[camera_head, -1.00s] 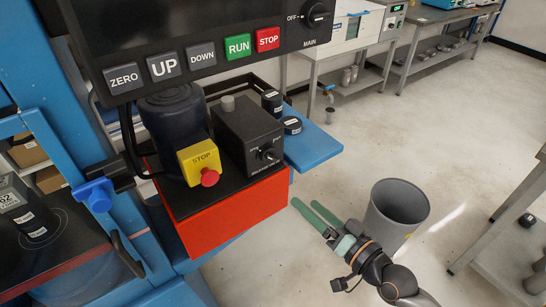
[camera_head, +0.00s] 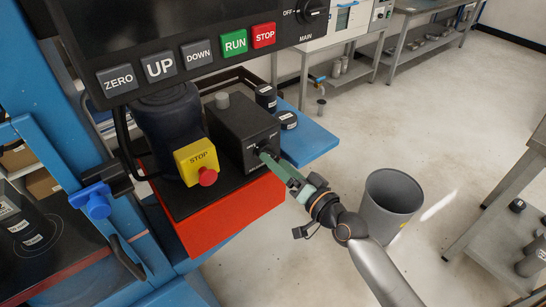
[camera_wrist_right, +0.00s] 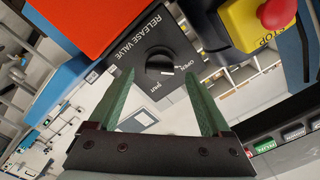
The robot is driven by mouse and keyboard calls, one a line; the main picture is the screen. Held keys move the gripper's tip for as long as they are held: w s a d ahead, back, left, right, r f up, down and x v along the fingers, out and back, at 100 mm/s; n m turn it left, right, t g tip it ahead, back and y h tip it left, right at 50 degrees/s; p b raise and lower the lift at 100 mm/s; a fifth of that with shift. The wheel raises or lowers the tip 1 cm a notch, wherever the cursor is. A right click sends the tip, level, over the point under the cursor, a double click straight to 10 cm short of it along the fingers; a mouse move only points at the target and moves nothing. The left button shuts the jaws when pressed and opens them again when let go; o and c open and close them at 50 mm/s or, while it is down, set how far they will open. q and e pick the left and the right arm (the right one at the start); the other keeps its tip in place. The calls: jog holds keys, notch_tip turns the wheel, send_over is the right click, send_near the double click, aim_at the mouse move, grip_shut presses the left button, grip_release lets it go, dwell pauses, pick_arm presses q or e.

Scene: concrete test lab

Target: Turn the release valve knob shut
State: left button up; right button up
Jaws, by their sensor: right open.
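The release valve knob (camera_wrist_right: 159,67) is a round black knob with a white pointer line, on a black box (camera_head: 240,130) lettered RELEASE VALVE. In the wrist view the pointer line lies toward the right, by the small word OPEN. My right gripper (camera_wrist_right: 158,77) is open, with one green finger on each side of the knob; whether they touch it I cannot tell. In the head view my right gripper (camera_head: 268,158) reaches the box's front face and partly hides the knob. My left gripper is not in view.
A yellow STOP box (camera_head: 197,160) with a red button stands just left of the valve box. Both sit on a red-fronted base (camera_head: 230,213). A panel with buttons (camera_head: 190,55) hangs above. A grey bin (camera_head: 391,200) stands on the floor at right.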

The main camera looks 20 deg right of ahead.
jog(key=shift+x, duration=1.15)
jog(key=shift+c, duration=0.3)
grip_shut()
